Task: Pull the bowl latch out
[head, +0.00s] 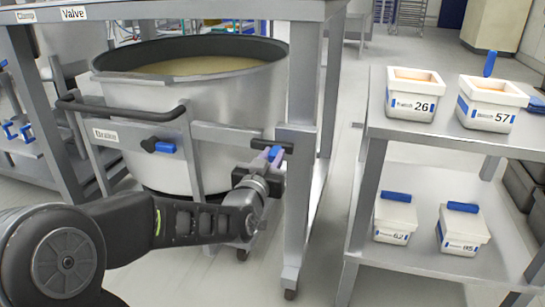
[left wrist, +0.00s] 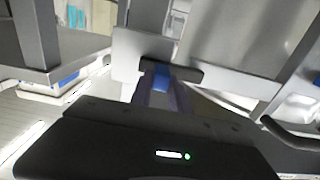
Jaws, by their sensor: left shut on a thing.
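The bowl latch (head: 275,152) is a small blue piece in a black bracket on the bowl's metal frame, beside the table leg. My left gripper (head: 267,157) is shut on it, with the arm coming in from the lower left. In the left wrist view the blue latch (left wrist: 161,80) shows at the fingertips, in front of the black bracket. The fingers partly hide it. The large steel bowl (head: 205,92) stands under the table, filled with a yellowish mass. My right gripper is not in view.
A black handle bar (head: 120,112) and a black knob with a blue part (head: 158,146) sit on the bowl's front. The table leg (head: 300,150) stands close right of my gripper. A two-level trolley (head: 440,140) with white tubs is farther right, with floor between.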

